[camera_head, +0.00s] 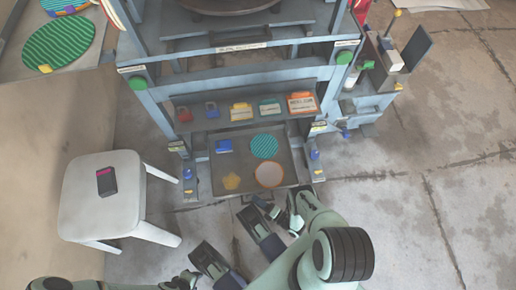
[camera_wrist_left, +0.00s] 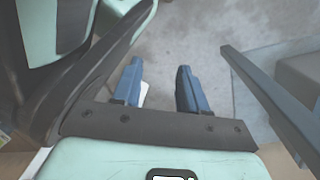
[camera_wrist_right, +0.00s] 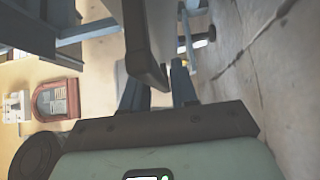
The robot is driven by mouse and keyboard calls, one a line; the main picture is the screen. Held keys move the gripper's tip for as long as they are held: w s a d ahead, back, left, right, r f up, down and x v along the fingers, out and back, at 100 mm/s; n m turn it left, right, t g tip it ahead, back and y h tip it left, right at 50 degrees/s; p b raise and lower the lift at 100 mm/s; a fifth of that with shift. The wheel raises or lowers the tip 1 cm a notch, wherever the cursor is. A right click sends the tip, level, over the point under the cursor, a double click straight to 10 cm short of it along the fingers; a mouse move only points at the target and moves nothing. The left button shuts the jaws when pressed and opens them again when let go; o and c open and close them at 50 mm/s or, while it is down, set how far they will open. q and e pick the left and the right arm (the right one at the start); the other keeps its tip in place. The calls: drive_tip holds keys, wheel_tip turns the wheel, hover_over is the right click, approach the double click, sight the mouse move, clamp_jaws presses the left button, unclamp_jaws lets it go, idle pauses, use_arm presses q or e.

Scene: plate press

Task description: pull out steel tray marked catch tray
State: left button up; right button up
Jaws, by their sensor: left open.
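The low grey steel tray (camera_head: 219,175) sits in the bottom of the blue press frame. A small blue block (camera_head: 224,146), a teal disc (camera_head: 264,147), a yellow piece (camera_head: 231,181) and a pale orange-rimmed disc (camera_head: 270,175) lie on it. I cannot read a catch tray mark. My right gripper (camera_head: 270,209) is at the tray's front edge. In the right wrist view its fingers (camera_wrist_right: 157,90) stand apart, with a grey panel edge (camera_wrist_right: 146,70) in front of the gap; contact is unclear. My left gripper (camera_wrist_left: 160,88) is open and empty above the floor.
A shelf (camera_head: 225,122) above the tray carries several coloured cards and padlocks. A white stool (camera_head: 122,205) with a dark device (camera_head: 106,181) stands at the left. A side bench (camera_head: 388,75) stands right of the press.

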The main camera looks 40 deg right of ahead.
idle(0.5)
use_arm(q)
drive_tip(key=shift+g, duration=0.6)
drive_tip(key=shift+s+a+f+b, duration=0.1)
drive_tip(key=shift+s+f+b, duration=0.25)
drive_tip(key=shift+s, duration=0.25)
drive_tip(key=shift+s+a+f+b, duration=0.1)
drive_tip(key=shift+s+f+b, duration=0.2)
drive_tip(key=shift+s, duration=0.35)
drive_tip(key=shift+s+f+b, duration=0.25)
drive_tip(key=shift+s+b, duration=0.1)
drive_tip(key=shift+s, duration=0.25)
use_arm(e)
drive_tip(key=shift+v, duration=6.7)
drive_tip(key=shift+a, duration=0.1)
